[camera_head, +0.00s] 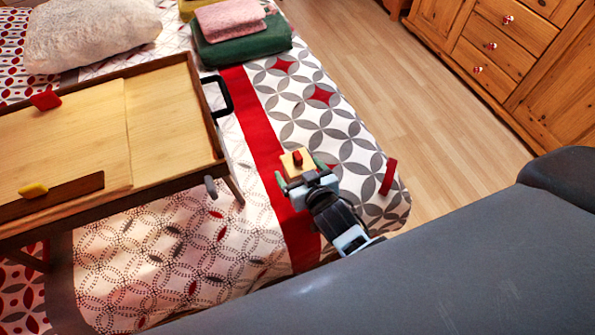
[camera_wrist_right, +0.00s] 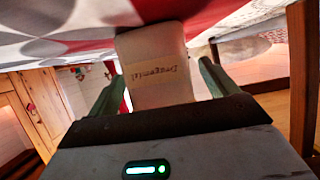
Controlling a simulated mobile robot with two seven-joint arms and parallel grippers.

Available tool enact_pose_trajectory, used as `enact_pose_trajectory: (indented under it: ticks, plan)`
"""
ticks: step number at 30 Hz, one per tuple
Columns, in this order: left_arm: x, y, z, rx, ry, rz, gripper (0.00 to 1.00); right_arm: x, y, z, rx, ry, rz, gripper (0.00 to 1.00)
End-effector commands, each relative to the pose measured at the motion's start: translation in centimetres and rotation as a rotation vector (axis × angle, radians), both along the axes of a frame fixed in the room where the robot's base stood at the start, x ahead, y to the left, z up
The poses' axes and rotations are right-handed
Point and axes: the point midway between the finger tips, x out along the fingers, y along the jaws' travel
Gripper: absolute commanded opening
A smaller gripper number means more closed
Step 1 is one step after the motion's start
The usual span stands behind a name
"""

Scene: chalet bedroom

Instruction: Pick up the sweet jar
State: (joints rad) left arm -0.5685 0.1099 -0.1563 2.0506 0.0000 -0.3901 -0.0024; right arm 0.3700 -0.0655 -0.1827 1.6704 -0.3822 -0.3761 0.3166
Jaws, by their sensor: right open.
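The sweet jar (camera_head: 292,166) has a square, pale yellow top with a red knob. It stands on the bed's red stripe, near the front edge. My right gripper (camera_head: 301,173) is open, with its green fingers at either side of the jar. In the right wrist view, the jar's cream body (camera_wrist_right: 157,72) with dark lettering lies between the two open fingers (camera_wrist_right: 160,82). I cannot tell whether the fingers touch it. Part of the jar is hidden behind the gripper in the head view. My left gripper is not in view.
A wooden bed tray (camera_head: 172,112) with legs and a black handle stands left of the jar. A small red object (camera_head: 389,177) lies at the bed's right edge. Folded towels (camera_head: 243,48) and a pillow (camera_head: 92,32) are farther back. A wooden dresser (camera_head: 500,50) stands across the clear floor.

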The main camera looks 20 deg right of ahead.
Motion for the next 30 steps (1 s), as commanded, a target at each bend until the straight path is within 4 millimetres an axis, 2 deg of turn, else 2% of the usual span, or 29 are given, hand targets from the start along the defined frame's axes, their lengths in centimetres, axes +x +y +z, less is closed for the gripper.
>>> enact_pose_trajectory:
  ticks: [4,12,26,30]
  plan:
    - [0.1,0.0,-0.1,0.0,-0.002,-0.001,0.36,1.2,0.0,-0.5,0.0,-0.001,0.0,0.85]
    - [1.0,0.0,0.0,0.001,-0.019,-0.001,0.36,1.4,0.1,-0.5,0.0,-0.001,0.0,0.85]
    - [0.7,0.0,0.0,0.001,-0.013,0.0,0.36,1.4,0.1,-0.5,0.0,-0.001,0.0,0.25]
    - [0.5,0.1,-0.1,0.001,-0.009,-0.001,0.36,1.5,0.1,-0.4,0.001,-0.005,0.001,0.23]
